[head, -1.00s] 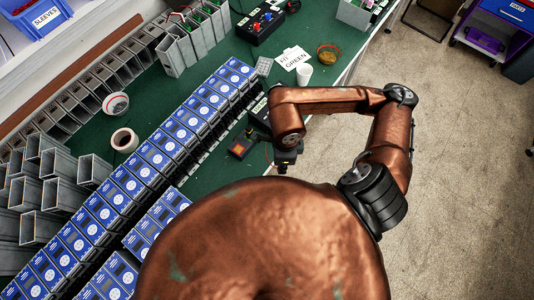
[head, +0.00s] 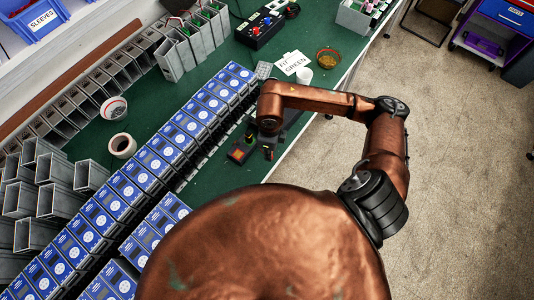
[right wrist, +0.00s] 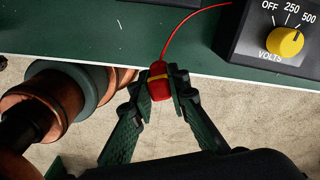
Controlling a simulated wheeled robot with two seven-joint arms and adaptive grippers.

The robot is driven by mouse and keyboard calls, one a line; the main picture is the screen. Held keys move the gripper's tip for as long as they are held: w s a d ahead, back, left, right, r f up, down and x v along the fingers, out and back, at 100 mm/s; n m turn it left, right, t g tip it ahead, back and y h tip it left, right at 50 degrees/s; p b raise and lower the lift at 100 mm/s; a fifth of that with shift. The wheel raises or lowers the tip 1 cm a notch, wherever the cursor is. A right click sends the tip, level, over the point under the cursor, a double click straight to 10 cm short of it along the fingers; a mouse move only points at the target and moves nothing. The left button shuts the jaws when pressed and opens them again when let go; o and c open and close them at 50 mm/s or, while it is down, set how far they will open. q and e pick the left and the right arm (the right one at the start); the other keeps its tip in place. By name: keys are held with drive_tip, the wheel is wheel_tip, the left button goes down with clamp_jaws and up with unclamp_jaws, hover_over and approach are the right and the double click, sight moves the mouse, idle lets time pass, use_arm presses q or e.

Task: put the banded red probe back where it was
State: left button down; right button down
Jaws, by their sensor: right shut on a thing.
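The banded red probe (right wrist: 158,82) shows in the right wrist view as a red body with a yellow band. My right gripper (right wrist: 159,90) is shut on it, a finger on each side. A thin red lead (right wrist: 185,35) curves from near the probe up and right over the green bench. In the head view my right gripper (head: 268,148) is low by the bench's front edge; the probe cannot be made out there. A black meter (right wrist: 270,35) with a yellow knob marked VOLTS is right of the probe in the wrist view. My left gripper is not in view.
Rows of blue-faced units (head: 165,150) stand left of my right gripper. A small dark box with an orange-red face (head: 238,153) is close beside it. Floor (head: 460,190) is open at right.

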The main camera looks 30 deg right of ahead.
drive_tip(key=shift+w+d+f, duration=0.15)
drive_tip(key=shift+w+f, duration=0.8)
drive_tip(key=shift+f, duration=0.25)
drive_tip(key=shift+f+p, duration=0.35)
drive_tip(key=shift+f, duration=1.15)
drive_tip(key=shift+f, duration=0.2)
drive_tip(key=c, duration=1.8)
unclamp_jaws()
drive_tip(key=shift+r, duration=0.1)
drive_tip(key=shift+c, duration=0.2)
drive_tip(key=shift+r, duration=0.1)
wheel_tip(320, 180, up, 12)
drive_tip(key=b, duration=0.1)
